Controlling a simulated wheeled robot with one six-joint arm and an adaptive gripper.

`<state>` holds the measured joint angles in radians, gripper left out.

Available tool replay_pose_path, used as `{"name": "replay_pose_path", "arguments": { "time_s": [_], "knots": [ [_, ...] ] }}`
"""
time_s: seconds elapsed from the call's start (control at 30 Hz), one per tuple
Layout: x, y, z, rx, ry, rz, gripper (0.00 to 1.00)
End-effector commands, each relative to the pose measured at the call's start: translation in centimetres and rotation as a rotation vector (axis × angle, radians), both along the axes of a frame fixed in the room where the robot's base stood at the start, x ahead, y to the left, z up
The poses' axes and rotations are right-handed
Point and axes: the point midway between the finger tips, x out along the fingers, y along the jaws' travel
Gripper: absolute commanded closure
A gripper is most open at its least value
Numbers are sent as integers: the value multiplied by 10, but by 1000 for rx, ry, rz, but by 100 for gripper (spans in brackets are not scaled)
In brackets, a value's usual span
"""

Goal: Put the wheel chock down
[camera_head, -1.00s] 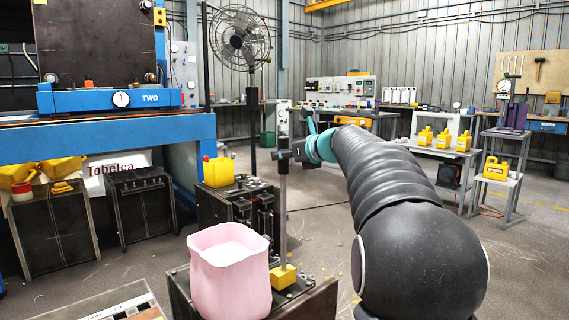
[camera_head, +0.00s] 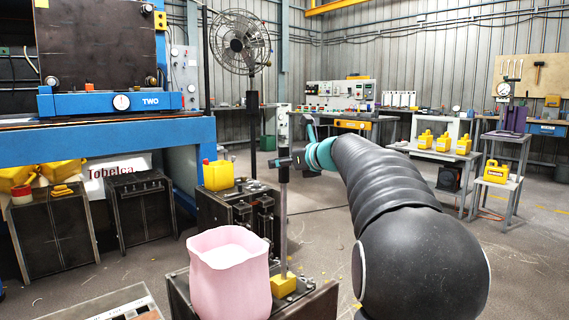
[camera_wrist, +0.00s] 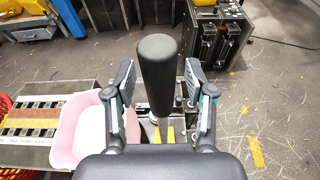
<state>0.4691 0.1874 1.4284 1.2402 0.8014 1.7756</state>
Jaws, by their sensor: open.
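The wheel chock is a yellow block (camera_head: 283,286) with a tall grey pole and a black grip on top. It stands upright on a dark box (camera_head: 310,307), right of a pink pot (camera_head: 230,275). In the wrist view its black grip (camera_wrist: 158,65) rises between the two fingers of my gripper (camera_wrist: 159,82), with a visible gap on each side. The gripper is open around the grip. In the head view my gripper (camera_head: 297,158) is small and partly hidden by my arm, at the top of the pole. Yellow parts of the chock's base show low in the wrist view.
The pink pot stands close to the chock. A dark machine box (camera_head: 240,215) with a yellow can (camera_head: 218,174) stands behind. A striped board (camera_head: 110,306) lies at front left. Open floor lies on the right, before tables with yellow jerry cans (camera_head: 495,172).

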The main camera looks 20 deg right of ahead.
Motion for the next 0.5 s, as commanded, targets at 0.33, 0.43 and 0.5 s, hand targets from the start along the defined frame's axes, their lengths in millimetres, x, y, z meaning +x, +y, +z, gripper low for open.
{"name": "replay_pose_path", "arguments": {
  "time_s": [0.33, 0.43, 0.5],
  "knots": [
    [-52, -18, 16, -1, -2, -5, 45],
    [-70, -24, 21, -2, -2, -5, 45],
    [-81, -27, 24, -1, -1, -4, 45]
  ]
}}
